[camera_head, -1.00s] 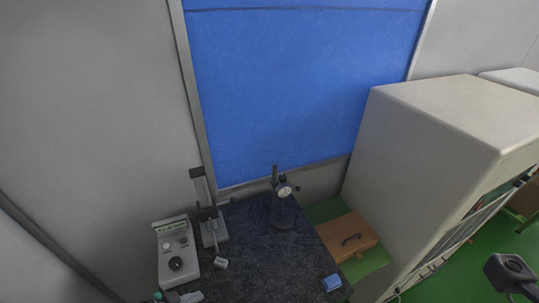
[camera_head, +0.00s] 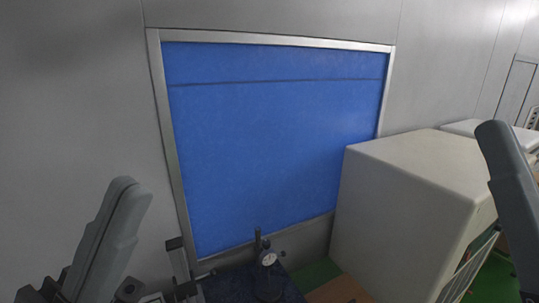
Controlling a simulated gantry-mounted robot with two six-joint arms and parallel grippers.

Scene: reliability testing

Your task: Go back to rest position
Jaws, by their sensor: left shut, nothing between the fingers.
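My left arm stands at the lower left, its pale grey link raised. My left gripper (camera_head: 130,290) is a small dark shape by the bottom edge, partly cut off; it is shut with nothing in it. It appears over the bench's left end, near a stand with an upright post (camera_head: 178,258); I cannot tell whether they touch. My right arm's grey link is raised at the right edge; its gripper is out of view.
A dial gauge on a stand (camera_head: 267,262) stands on the dark bench top (camera_head: 288,291). A brown wooden box (camera_head: 338,291) is to its right. A large pale cabinet (camera_head: 405,190) fills the right. A blue panel (camera_head: 275,150) is on the wall behind.

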